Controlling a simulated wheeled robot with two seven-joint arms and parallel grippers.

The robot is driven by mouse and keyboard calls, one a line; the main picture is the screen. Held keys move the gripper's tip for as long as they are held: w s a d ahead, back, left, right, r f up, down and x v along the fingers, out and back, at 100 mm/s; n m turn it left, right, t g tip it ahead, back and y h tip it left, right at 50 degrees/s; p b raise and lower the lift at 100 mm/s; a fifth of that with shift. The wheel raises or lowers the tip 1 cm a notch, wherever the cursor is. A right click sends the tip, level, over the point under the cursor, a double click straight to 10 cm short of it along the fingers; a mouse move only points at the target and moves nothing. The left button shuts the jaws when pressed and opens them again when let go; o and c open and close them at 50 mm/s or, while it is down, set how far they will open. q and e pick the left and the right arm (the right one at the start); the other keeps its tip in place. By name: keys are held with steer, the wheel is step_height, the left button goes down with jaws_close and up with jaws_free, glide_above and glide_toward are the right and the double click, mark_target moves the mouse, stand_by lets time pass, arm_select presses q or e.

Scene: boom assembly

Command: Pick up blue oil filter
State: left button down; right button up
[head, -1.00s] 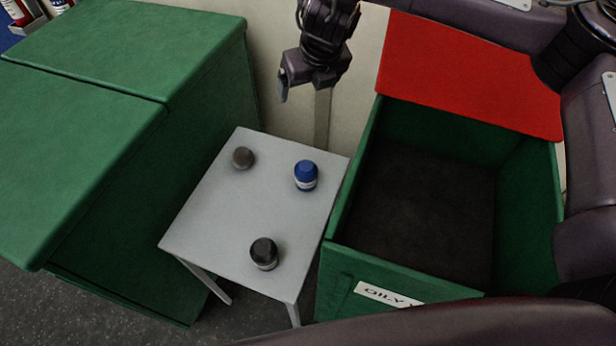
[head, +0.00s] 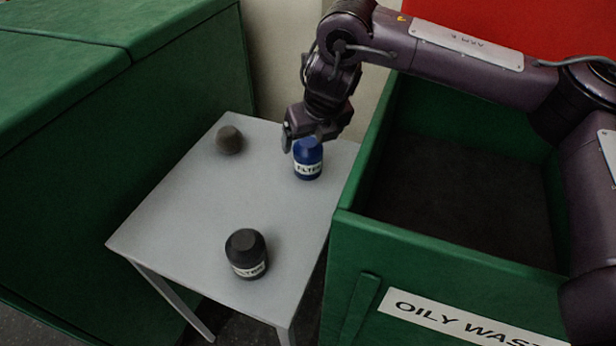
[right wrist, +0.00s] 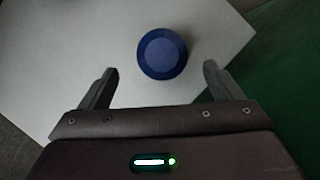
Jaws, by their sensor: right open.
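The blue oil filter (head: 308,160) stands upright on the grey table (head: 190,215), near its back right corner, with a white label facing the camera. My right gripper (head: 302,143) is just above and behind it and hides part of its top in the head view. In the right wrist view the blue filter's round top (right wrist: 163,53) lies beyond the fingertips, roughly midway between them. The right gripper's fingers (right wrist: 160,72) are spread apart with nothing between them. My left gripper is not in view.
A black filter (head: 246,254) stands near the table's front edge and a grey-brown round item (head: 230,140) at the back left. The open green oily waste bin (head: 440,262) stands close on the right. A green cabinet (head: 150,130) stands on the left.

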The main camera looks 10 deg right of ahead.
steer(key=x, duration=0.8)
steer(key=shift+w+d, duration=0.1)
steer(key=shift+w, duration=0.1)
steer(key=shift+c, duration=0.5)
steer(key=c, duration=1.1)
